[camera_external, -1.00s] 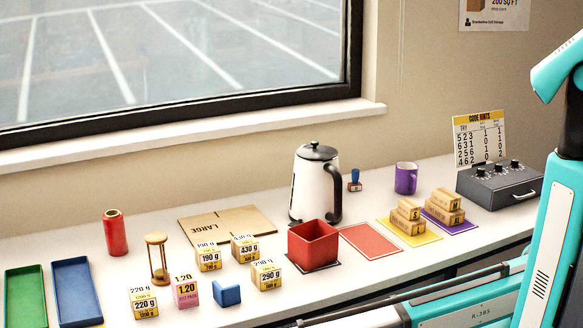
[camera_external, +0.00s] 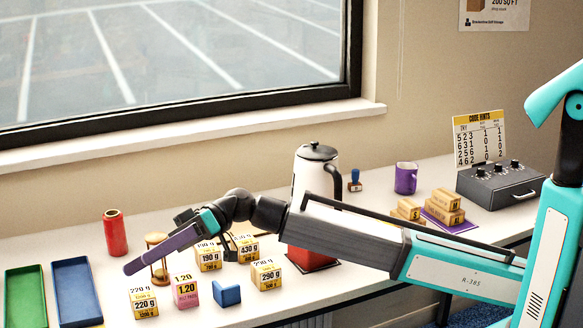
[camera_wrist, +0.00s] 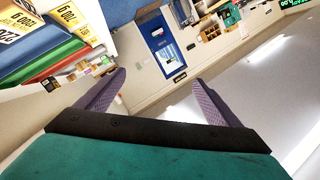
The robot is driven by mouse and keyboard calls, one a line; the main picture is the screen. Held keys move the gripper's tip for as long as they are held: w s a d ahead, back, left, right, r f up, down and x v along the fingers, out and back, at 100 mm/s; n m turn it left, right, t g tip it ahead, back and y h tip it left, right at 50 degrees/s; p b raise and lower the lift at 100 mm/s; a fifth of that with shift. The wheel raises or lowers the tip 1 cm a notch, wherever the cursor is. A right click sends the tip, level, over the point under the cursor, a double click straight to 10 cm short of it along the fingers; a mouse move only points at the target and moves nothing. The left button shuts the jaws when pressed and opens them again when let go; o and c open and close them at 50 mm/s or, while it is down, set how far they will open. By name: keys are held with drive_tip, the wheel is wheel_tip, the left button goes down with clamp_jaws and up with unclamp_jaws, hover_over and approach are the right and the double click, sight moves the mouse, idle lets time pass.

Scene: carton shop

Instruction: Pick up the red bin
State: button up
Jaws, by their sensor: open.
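The red bin (camera_external: 312,258) stands on the counter in front of the white kettle in the external view. My arm crosses in front of it and hides its upper part; only a lower strip shows. My gripper (camera_external: 130,269) is well to the left of the bin, above the weight boxes and near the hourglass, pointing left. In the wrist view my gripper (camera_wrist: 159,82) has its two purple fingers wide apart with nothing between them.
The hourglass (camera_external: 155,262) is partly behind my gripper. Weight boxes (camera_external: 209,257), a blue block (camera_external: 227,294) and a pink box (camera_external: 185,291) stand close below the arm. A red cylinder (camera_external: 115,233), green tray (camera_external: 25,299) and blue tray (camera_external: 76,294) are at left. The kettle (camera_external: 304,178) stands behind the arm.

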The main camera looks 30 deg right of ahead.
drive_tip(key=w+d+r+n+t+b, duration=0.1)
drive_tip(key=w+d, duration=0.4)
drive_tip(key=d, duration=0.5)
drive_tip(key=w+d+r+n+t+b, duration=0.15)
drive_tip(key=w+d, duration=0.35)
drive_tip(key=d, duration=0.5)
drive_tip(key=w+d+r+b, duration=0.1)
drive_tip(key=w+d, duration=0.5)
drive_tip(key=d, duration=0.5)
drive_tip(key=d+f+t+b, duration=0.2)
drive_tip(key=d+f, duration=0.3)
drive_tip(key=d, duration=0.9)
drive_tip(key=d+f+t+h+b, duration=0.1)
drive_tip(key=d+f, duration=0.4)
drive_tip(key=d, duration=0.9)
drive_tip(key=t+b, duration=0.1)
drive_tip(key=b, duration=0.1)
drive_tip(key=shift+w+b, duration=0.2)
drive_tip(key=shift+b, duration=0.1)
drive_tip(key=shift+a+n, duration=0.1)
drive_tip(key=shift+n, duration=0.15)
drive_tip(key=b+x, duration=0.1)
drive_tip(key=x, duration=0.7)
drive_tip(key=shift+b, duration=0.3)
drive_tip(key=shift+s+f, duration=0.1)
